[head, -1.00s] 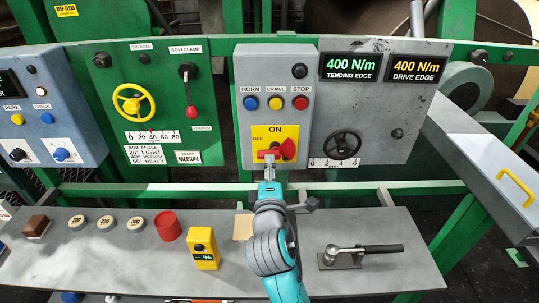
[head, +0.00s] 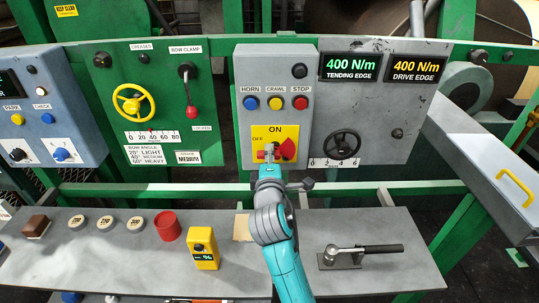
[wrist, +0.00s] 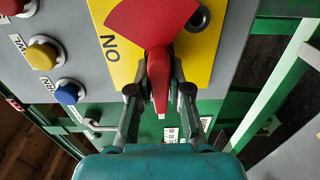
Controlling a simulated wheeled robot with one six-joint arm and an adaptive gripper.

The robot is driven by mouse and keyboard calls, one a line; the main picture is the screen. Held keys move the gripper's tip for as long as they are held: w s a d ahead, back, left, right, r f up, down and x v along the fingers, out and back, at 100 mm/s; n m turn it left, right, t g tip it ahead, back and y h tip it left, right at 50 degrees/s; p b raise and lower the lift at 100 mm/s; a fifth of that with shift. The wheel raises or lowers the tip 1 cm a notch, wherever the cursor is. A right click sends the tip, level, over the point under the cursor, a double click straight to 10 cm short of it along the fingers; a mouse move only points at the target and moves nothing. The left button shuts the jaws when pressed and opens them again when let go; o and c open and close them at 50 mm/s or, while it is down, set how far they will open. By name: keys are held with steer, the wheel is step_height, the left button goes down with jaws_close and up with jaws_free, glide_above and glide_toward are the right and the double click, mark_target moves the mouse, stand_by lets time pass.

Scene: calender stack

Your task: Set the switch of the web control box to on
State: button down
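The web control box (head: 245,128) is grey, with a yellow switch plate marked ON at the top and OFF at the left. The red switch (head: 288,149) has a fan-shaped part on the right and a lever pointing left, towards OFF. In the wrist view the switch lever (wrist: 158,80) runs down between the two fingers of my gripper (wrist: 158,92), one on each side. The fingers look open around it, with narrow gaps; contact at the very tips is hard to tell. In the head view my gripper (head: 269,150) covers part of the lever.
Blue, yellow and red buttons (head: 275,103) sit above the plate. A black handwheel (head: 342,145) is on the panel to the right. A green rail runs below the box. The bench (head: 120,260) below holds a red cup, a yellow meter and a clamp lever.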

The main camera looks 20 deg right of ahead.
steer(key=shift+m, duration=0.3)
steer(key=m, duration=0.3)
steer(key=shift+r+m, duration=0.25)
steer(key=shift+m, duration=0.05)
steer(key=m, duration=0.4)
steer(key=shift+d+r+m, duration=0.2)
steer(key=shift+r+m, duration=0.05)
steer(key=shift+m, duration=0.05)
steer(key=m, duration=0.4)
steer(key=shift+s+d+r+m, duration=0.15)
steer(key=shift+d+r+m, duration=0.05)
steer(key=shift+d+m, duration=0.1)
steer(key=shift+s+d+m, duration=0.1)
steer(key=shift+d+m, duration=0.05)
steer(key=shift+m, duration=0.95)
steer(key=shift+d+m, duration=0.1)
steer(key=shift+m, duration=1)
steer(key=c, duration=1.1)
jaws_free()
